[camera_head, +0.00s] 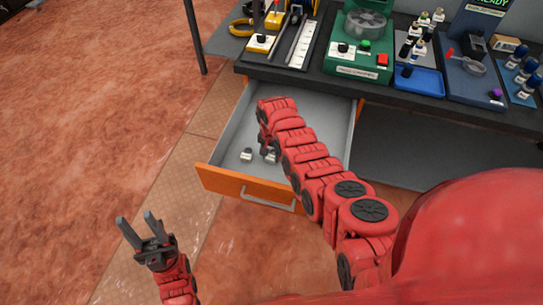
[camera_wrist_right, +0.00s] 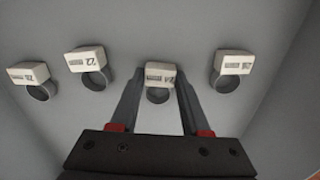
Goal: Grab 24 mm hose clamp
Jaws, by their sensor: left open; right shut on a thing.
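The 24 mm hose clamp (camera_wrist_right: 158,94) is a small dark ring with a white tag that reads 24, upside down in the right wrist view. My right gripper (camera_wrist_right: 160,73) has its two fingers on either side of this clamp and is shut on it, in the open drawer. In the head view my red right arm reaches into the drawer (camera_head: 216,178) and hides most of that gripper. My left gripper (camera_head: 137,217) is open and empty, left of and in front of the drawer.
Several similar clamps stand in a row: one tagged 22 (camera_wrist_right: 88,62) to the left, one at far left (camera_wrist_right: 30,76) and one at right (camera_wrist_right: 233,64). The workbench (camera_head: 270,72) above holds a green machine (camera_head: 360,62), trays and bottles.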

